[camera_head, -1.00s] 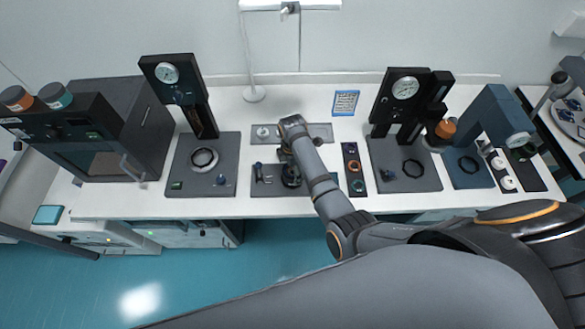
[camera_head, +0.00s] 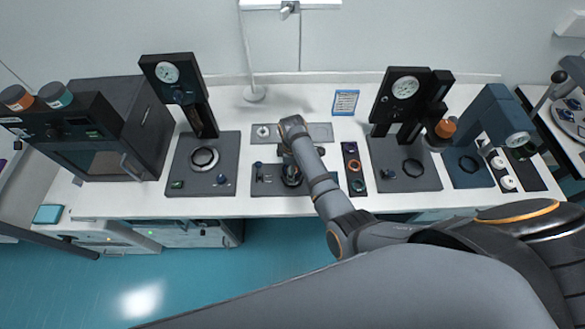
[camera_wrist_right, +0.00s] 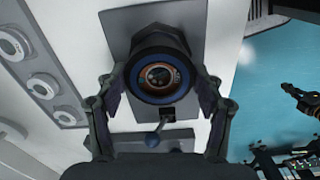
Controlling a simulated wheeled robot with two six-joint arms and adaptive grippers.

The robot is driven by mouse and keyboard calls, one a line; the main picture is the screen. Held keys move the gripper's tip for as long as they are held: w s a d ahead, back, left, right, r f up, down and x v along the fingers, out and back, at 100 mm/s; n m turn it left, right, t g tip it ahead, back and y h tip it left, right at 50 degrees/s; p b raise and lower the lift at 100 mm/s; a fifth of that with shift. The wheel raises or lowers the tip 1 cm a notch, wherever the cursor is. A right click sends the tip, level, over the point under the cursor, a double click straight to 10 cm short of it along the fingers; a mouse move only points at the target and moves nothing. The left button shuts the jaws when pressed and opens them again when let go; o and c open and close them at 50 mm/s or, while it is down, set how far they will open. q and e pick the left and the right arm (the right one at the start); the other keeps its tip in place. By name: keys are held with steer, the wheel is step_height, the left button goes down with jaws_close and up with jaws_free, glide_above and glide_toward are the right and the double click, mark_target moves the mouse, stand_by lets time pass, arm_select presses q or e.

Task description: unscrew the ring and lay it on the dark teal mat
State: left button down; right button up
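My right gripper (camera_wrist_right: 162,82) reaches down to a dark fixture (camera_wrist_right: 160,30) on a grey base plate. Its two fingers stand on either side of a round ring with a blue rim (camera_wrist_right: 162,98), which has an orange-brown inner band. I cannot tell whether the fingers press on it. In the head view the right gripper (camera_head: 291,165) is over the middle station, and the ring is too small to make out. My left gripper is not in view.
Gauge stands rise left (camera_head: 168,75) and right (camera_head: 404,90) of the middle station. A narrow dark tray with round parts (camera_head: 352,165) lies just right of the arm. A dark oven-like box (camera_head: 100,150) fills the left. Bare white bench shows between the stations.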

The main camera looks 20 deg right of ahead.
steer(key=c, duration=0.5)
steer(key=n, duration=0.9)
steer(key=shift+r, duration=2.55)
